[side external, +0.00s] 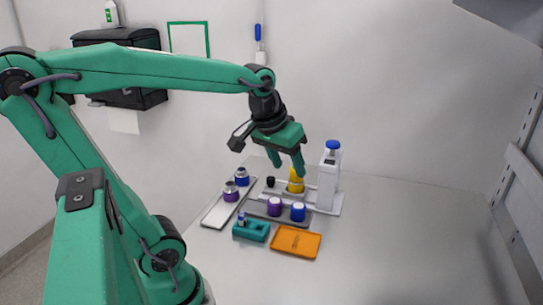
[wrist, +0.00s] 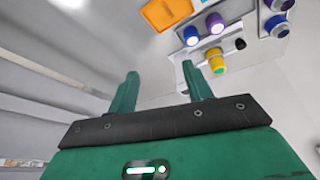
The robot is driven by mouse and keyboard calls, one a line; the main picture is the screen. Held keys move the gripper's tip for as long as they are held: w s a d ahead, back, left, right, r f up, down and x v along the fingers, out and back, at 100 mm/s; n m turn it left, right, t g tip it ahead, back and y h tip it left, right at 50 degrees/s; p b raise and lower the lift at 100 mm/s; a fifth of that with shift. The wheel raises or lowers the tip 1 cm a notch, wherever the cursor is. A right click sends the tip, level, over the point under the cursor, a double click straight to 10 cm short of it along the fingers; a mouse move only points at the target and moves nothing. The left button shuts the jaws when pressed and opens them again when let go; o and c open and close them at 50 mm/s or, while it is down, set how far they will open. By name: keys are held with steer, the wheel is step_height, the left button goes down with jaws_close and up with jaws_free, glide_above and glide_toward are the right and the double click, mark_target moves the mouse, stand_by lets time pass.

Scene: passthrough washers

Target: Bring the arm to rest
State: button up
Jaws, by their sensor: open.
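My gripper (side external: 288,163) is raised above the back of the work table. It is open, and its two green fingers point down in the side external view. In the wrist view my gripper (wrist: 160,80) shows both fingers spread apart with nothing between them. A yellow piece (side external: 296,180) stands just below the fingers in the side external view. The yellow piece also shows in the wrist view (wrist: 216,62), beyond the right finger. Whether a gap lies between fingers and piece is hard to tell from the side, but the fingers do not hold it.
Purple-capped (side external: 274,206) and blue-capped (side external: 298,212) containers stand on a grey tray. A teal block (side external: 251,231) and an orange tray (side external: 296,242) lie in front. A white device with a blue top (side external: 330,175) rises right of my gripper. The table's right side (side external: 420,240) is clear.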

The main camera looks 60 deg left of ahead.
steer(key=s+d+f+m+t, duration=0.1)
steer(key=s+d+m, duration=0.3)
steer(key=s+d, duration=0.1)
steer(key=shift+s+d+f+h, duration=0.15)
steer(key=shift+s+f+h, duration=0.25)
steer(key=shift+s, duration=0.5)
